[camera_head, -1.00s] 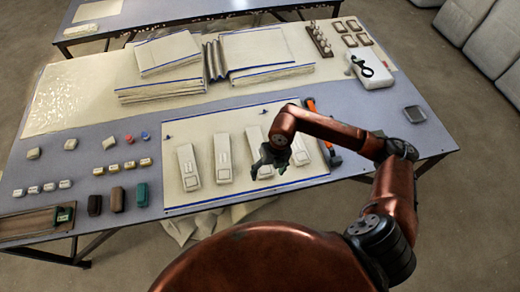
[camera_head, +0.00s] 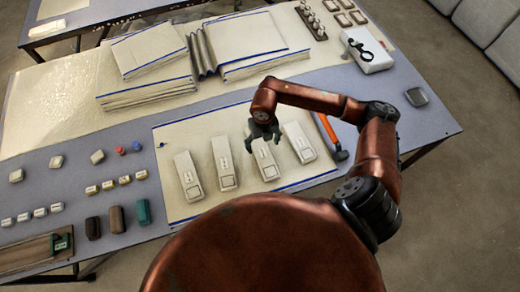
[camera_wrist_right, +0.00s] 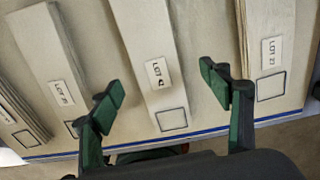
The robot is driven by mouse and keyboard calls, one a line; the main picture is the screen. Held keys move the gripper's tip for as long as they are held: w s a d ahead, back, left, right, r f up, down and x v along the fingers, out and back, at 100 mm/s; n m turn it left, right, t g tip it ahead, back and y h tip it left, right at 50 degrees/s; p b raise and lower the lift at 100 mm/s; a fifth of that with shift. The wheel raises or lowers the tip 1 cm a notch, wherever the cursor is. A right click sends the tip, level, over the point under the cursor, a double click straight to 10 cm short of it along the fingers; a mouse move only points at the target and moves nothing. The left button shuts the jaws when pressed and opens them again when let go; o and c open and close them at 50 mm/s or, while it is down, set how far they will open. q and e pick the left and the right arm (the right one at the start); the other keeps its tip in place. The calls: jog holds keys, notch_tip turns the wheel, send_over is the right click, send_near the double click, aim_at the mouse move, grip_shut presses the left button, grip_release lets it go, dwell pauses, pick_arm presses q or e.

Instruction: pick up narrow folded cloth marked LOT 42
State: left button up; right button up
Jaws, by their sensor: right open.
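Several narrow folded cream cloths lie side by side on a pale blue-edged sheet. The third from the left (camera_head: 267,163) carries a label that seems to read LOT 42; it also shows in the right wrist view (camera_wrist_right: 148,45), its last digits hard to make out. My right gripper (camera_head: 264,140) is open and empty over this cloth's far part, covering some of it in the head view. In the right wrist view the open fingers (camera_wrist_right: 161,92) stand on either side of the cloth, apart from it. My left gripper is not in view.
Neighbouring folded cloths lie close on the left (camera_head: 225,163) and right (camera_head: 299,142). An orange-handled hammer (camera_head: 331,135) lies to the right. Large cloth stacks (camera_head: 148,90) stand behind. Small blocks (camera_head: 108,185) and brushes (camera_head: 117,219) sit on the left.

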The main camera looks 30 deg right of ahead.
aim_at(262, 151)
jog(key=shift+f, duration=0.4)
jog(key=f, duration=0.3)
jog(key=shift+w+a+f, duration=0.1)
jog(key=shift+a+f, duration=0.1)
jog(key=shift+f, duration=0.05)
jog(key=shift+f+b, duration=0.3)
jog(key=shift+f, duration=0.1)
jog(key=shift+w+f, duration=0.1)
jog(key=c, duration=0.7)
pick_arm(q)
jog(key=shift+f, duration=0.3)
pick_arm(e)
jog(key=c, duration=0.6)
